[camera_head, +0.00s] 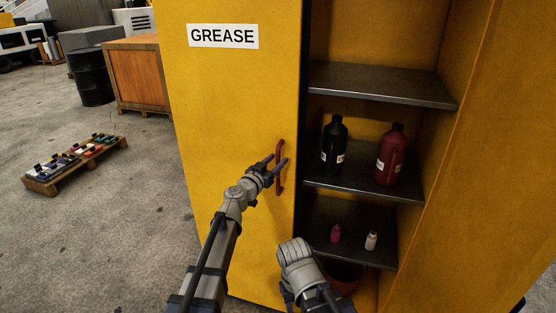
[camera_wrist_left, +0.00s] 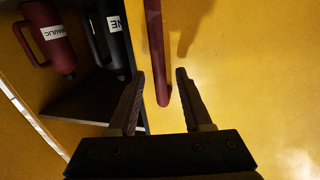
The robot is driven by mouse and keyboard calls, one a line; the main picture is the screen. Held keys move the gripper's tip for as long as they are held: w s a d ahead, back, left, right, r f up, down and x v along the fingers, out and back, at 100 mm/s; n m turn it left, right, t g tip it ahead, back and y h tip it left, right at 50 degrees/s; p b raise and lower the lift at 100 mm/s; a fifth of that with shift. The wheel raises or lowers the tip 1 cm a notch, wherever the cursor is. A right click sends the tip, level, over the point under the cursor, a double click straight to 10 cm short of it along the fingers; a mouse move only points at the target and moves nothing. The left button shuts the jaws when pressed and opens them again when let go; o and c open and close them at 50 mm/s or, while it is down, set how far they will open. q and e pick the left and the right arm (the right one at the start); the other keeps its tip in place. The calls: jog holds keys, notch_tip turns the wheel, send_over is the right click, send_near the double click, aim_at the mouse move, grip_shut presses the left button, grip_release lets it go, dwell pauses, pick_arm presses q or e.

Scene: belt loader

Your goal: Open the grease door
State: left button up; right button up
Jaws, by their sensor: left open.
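The yellow grease door (camera_head: 235,120) carries a white GREASE label and covers the left part of a yellow cabinet. Its red vertical handle (camera_head: 281,180) is near the door's right edge. My left gripper (camera_head: 276,165) is open at the handle. In the left wrist view the handle (camera_wrist_left: 155,45) runs down between the two spread fingers (camera_wrist_left: 161,74), with a visible gap on each side. Its lower end shows between them. My right arm's grey wrist is low in the head view, in front of the cabinet; its fingers do not show.
Right of the door the cabinet is open, with dark shelves (camera_head: 380,84). A black bottle (camera_head: 334,148), a red bottle (camera_head: 390,157) and two small bottles stand inside. A pallet (camera_head: 45,185), a black drum (camera_head: 91,78) and an orange crate (camera_head: 140,72) are left. The floor before the pallet is clear.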

pick_arm(q)
jog(key=shift+x, duration=0.85)
jog(key=shift+s, duration=0.1)
jog(key=shift+c, duration=0.3)
grip_shut()
dwell(0.4)
